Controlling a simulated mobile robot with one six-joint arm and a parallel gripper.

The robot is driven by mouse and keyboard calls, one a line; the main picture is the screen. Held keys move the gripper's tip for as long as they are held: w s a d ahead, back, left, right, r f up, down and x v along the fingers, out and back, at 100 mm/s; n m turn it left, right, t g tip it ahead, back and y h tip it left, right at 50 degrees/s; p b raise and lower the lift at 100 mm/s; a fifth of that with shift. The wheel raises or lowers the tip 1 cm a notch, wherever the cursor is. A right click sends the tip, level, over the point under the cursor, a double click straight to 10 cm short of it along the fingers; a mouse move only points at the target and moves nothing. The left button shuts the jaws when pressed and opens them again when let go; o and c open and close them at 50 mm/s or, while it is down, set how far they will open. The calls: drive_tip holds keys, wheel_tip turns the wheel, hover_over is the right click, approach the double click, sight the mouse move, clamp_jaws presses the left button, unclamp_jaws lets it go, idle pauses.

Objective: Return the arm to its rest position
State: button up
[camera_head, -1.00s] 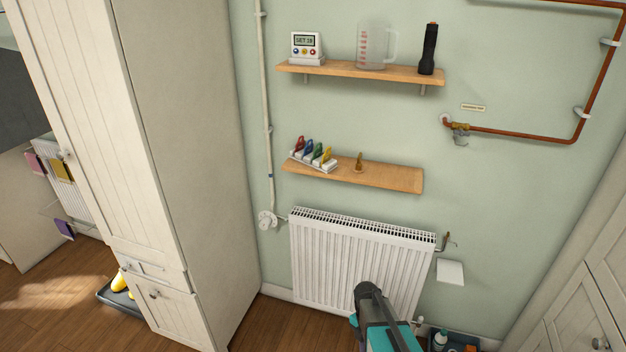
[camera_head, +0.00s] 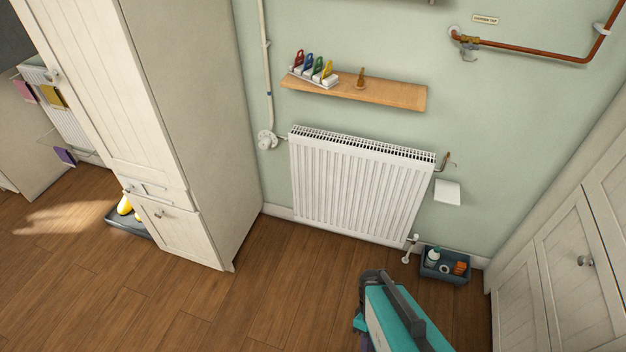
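A teal and dark grey part of my own body (camera_head: 395,315), likely of my arm, shows at the bottom centre-right, in front of the wooden floor. No gripper fingers can be made out, and nothing is seen held. My gripper is not in view.
A white radiator (camera_head: 358,185) hangs on the wall under a wooden shelf (camera_head: 385,95) with coloured tags and a small brass item. A dark crate (camera_head: 445,270) stands on the floor right of it. Cream cabinets stand left (camera_head: 190,130) and right (camera_head: 560,255). The floor (camera_head: 270,290) between is clear.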

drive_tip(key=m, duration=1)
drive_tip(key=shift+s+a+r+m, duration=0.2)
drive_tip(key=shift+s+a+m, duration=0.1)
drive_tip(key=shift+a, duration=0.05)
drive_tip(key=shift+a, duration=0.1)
